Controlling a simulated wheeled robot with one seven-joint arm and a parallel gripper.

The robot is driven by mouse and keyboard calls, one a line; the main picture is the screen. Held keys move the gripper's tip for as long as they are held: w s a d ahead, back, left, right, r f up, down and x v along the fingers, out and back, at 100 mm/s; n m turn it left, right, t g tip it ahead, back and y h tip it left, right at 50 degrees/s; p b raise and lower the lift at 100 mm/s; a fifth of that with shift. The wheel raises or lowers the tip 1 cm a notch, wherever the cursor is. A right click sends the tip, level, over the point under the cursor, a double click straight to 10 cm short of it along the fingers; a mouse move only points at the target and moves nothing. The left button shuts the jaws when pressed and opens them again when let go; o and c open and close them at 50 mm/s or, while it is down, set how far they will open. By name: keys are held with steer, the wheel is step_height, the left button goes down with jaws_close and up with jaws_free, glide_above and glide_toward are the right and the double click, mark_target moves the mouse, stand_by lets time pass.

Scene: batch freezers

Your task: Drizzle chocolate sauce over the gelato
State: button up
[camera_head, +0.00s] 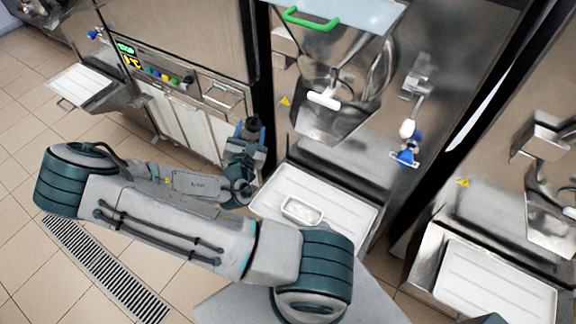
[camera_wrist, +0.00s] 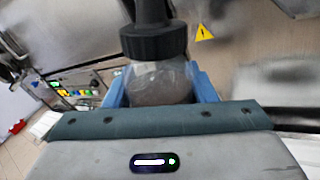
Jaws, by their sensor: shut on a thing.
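My gripper (camera_head: 248,140) is shut on a bottle with a dark cap (camera_wrist: 153,42) and a clear, greyish body (camera_wrist: 160,82). In the wrist view the bottle stands between the blue fingers, cap toward the top of the picture. In the head view the bottle shows small and dark, held in the air to the left of the middle freezer. The pan's content looks pale; I cannot make out the gelato clearly.
The middle batch freezer (camera_head: 352,120) has a steel hopper, a green handle (camera_head: 311,18) and a blue-and-white spigot lever (camera_head: 406,150). Its white tray (camera_head: 345,213) is bare around the pan. Other freezers stand left and right, with a white tray (camera_head: 492,285) at right.

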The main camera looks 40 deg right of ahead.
steer(key=s+d+f+m+g+h+b, duration=0.1)
steer(key=s+d+f+m+g+h, duration=0.45)
steer(key=s+f+m+g, duration=0.4)
step_height(320, 180, down, 8)
steer(key=w+a+m+b, duration=0.1)
steer(key=w+m+b, duration=0.1)
steer(key=m+b, duration=1.35)
steer(key=shift+s+d+r+m+g+h, duration=0.15)
steer(key=shift+s+r+m, duration=0.1)
steer(key=shift+r+m, duration=0.5)
steer(key=shift+s+a+r+m+g, duration=0.2)
steer(key=shift+r+m, duration=0.3)
steer(key=shift+m, duration=0.5)
steer(key=shift+s+d+r+m+g+h, duration=0.1)
steer(key=shift+s+d+r+m, duration=0.15)
steer(key=shift+r+m, duration=0.5)
steer(key=shift+s+p, duration=0.1)
steer(key=shift+p, duration=0.2)
steer(key=shift+s+f, duration=0.1)
steer(key=shift+s+d, duration=0.4)
steer(key=shift+s, duration=0.45)
steer(key=shift+s+d, duration=0.35)
steer(key=shift+s, duration=0.45)
steer(key=shift+s+d, duration=0.4)
steer(key=shift+s, duration=0.45)
